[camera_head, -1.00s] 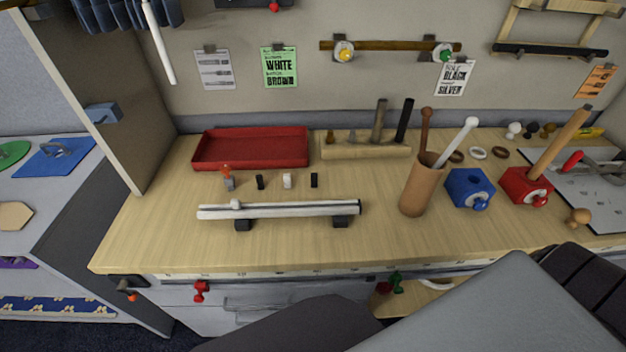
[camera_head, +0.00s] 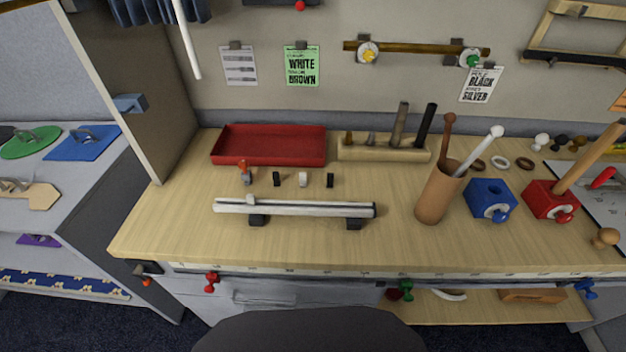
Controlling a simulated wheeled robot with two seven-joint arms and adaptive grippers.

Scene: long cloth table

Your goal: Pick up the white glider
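A small white piece (camera_head: 303,179), which looks like the white glider, stands on the wooden table between two small black pieces (camera_head: 277,179) (camera_head: 330,180). Another small white piece (camera_head: 250,199) sits on top of a long white rail (camera_head: 310,208), near its left end. I cannot tell for certain which of the two is the glider. The rail rests on two dark blocks in front of the row of small pieces. Neither of my grippers is in view.
A red tray (camera_head: 268,160) and a wooden tool block (camera_head: 383,151) stand behind. A grey and red piece (camera_head: 245,174) is left of the row. A brown cup (camera_head: 438,196) with sticks and a blue block (camera_head: 490,200) stand to the right. The table front is clear.

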